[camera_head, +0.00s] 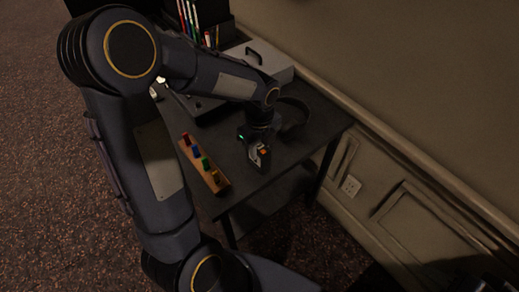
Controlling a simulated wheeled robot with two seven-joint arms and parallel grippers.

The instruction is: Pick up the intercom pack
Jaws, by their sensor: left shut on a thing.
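My left gripper (258,150) is at the front part of the dark desk, its arm reaching in from the left and bending down over the desktop. It is shut on a small dark piece with an orange patch, which I take to be the intercom pack (264,153). The fingers hide much of the pack, and I cannot tell whether it touches the desk. My right gripper cannot be made out; only unclear dark shapes show in the bottom right corner.
A wooden block with several coloured pieces (211,172) lies left of the gripper. Dark headphones (293,118) lie just behind it. A grey case (262,60) and a pen holder (215,20) stand at the back. The wall runs along the right of the desk (240,183).

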